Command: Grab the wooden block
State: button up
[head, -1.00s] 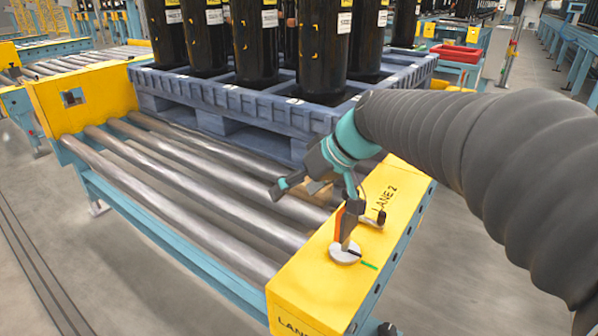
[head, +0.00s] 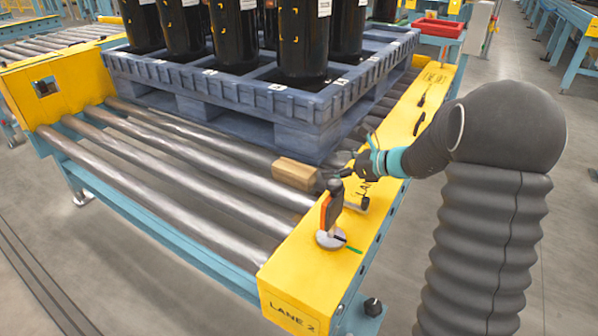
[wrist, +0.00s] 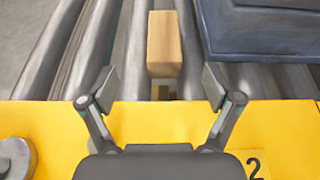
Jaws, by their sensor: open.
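The wooden block (head: 296,174) is a light brown oblong lying on the metal rollers, close to the front corner of the blue pallet (head: 240,106). In the wrist view the block (wrist: 164,44) lies lengthwise straight ahead, beyond the fingertips and roughly centred between them. My gripper (head: 333,176) is just right of the block at the yellow side rail. In the wrist view my gripper (wrist: 153,86) shows its two fingers spread wide with nothing between them. I cannot tell the exact gap between fingertips and block in depth.
An orange-handled tool (head: 330,208) stands on a round disc on the yellow rail (head: 310,265), near my gripper. Black cylinders (head: 302,40) stand on the pallet, which borders the block's far side. The rollers (head: 150,180) left of the block are clear.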

send_near(295, 167)
jog(key=x, duration=0.3)
jog(key=shift+a, duration=0.4)
jog(key=shift+x, duration=2.8)
jog(key=shift+w+d+f, duration=0.1)
jog(key=shift+d+f, duration=0.05)
jog(key=shift+d, duration=0.05)
jog(key=shift+c, duration=0.2)
jog(key=c, duration=1.4)
jog(key=shift+o, duration=0.2)
